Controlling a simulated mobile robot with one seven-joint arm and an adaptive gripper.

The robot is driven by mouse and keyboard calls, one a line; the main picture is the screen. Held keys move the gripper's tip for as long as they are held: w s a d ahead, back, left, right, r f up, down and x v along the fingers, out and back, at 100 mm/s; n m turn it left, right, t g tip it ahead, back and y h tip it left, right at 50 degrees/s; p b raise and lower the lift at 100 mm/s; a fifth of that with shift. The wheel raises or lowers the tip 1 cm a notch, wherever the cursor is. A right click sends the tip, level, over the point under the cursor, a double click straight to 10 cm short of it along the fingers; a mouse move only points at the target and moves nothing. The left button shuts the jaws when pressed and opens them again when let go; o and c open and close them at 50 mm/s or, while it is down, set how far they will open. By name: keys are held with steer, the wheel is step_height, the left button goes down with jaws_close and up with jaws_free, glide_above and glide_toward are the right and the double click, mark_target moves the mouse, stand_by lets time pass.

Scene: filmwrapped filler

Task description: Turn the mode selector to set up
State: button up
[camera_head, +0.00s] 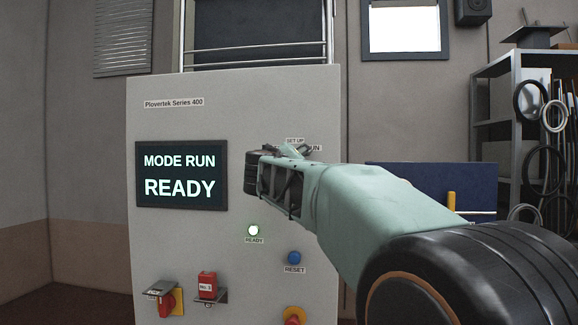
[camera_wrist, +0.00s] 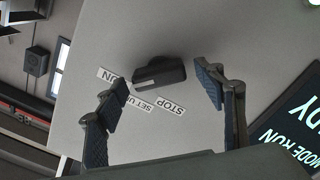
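The mode selector is a black knob (camera_wrist: 159,72) on the machine's grey front panel. In the wrist view it sits between the two fingers, with gaps on both sides. The display (camera_head: 181,175) reads MODE RUN, READY. My gripper (camera_head: 264,172) is in front of the panel, beside the SET UP label, and hides the knob in the head view. In the wrist view my gripper (camera_wrist: 157,82) is open and empty, fingers spread around the knob without visible contact.
Below the gripper are a lit READY lamp (camera_head: 253,230), a blue RESET button (camera_head: 294,257) and a red-and-yellow control (camera_head: 294,315). A red block (camera_head: 207,284) and a red switch (camera_head: 166,303) are at the lower left. A shelf with cables (camera_head: 500,120) stands at right.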

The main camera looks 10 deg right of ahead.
steer(key=c, duration=1.2)
steer(key=shift+o, duration=0.2)
steer(key=shift+n, duration=0.3)
steer(key=shift+f+n+b, duration=0.1)
steer(key=shift+n+b, duration=0.7)
steer(key=shift+n, duration=3.3)
steer(key=o, duration=1.2)
steer(key=shift+c, duration=0.2)
